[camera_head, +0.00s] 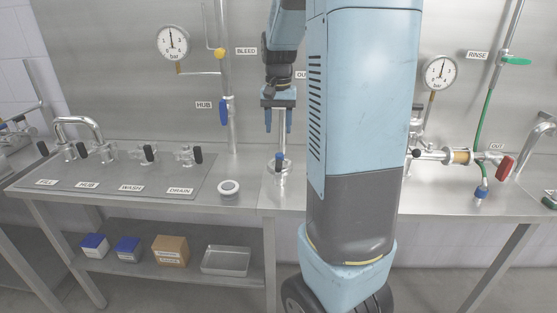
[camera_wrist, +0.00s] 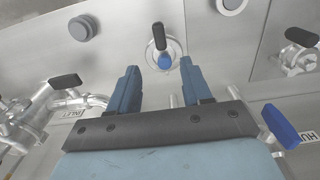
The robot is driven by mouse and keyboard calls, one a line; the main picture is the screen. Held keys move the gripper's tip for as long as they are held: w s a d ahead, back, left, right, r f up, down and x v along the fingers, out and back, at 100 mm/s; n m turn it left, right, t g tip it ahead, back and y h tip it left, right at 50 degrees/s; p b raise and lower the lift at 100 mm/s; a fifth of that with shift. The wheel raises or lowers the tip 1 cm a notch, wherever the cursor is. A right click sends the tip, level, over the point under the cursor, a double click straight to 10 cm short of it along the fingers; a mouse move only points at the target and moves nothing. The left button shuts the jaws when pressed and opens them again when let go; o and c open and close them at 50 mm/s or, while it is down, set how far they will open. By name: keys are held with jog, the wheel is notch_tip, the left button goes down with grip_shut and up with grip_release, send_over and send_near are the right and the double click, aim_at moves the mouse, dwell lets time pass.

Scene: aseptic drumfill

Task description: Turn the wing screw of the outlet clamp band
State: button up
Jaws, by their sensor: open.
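My gripper (camera_head: 278,128) is open and empty, fingers pointing down above the bench. Directly below it stands a steel fitting (camera_head: 281,178) with a blue knob (camera_head: 280,157). In the wrist view, the blue knob (camera_wrist: 165,62) and a black lever (camera_wrist: 158,36) appear between and beyond my open fingertips (camera_wrist: 160,75), apart from them. I cannot make out a wing screw clearly. My arm hides part of the middle bench.
Several black-handled valves (camera_head: 148,153) line the left bench, beside a round cap (camera_head: 229,188). A pipe with a blue handle (camera_head: 224,111) rises behind. Gauges hang at left (camera_head: 173,43) and right (camera_head: 440,72). A lower shelf holds boxes (camera_head: 170,250) and a tray (camera_head: 226,261).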

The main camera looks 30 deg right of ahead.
aim_at(278, 163)
notch_tip(278, 163, down, 12)
dwell(0.5)
jog(key=shift+c, duration=0.2)
grip_shut()
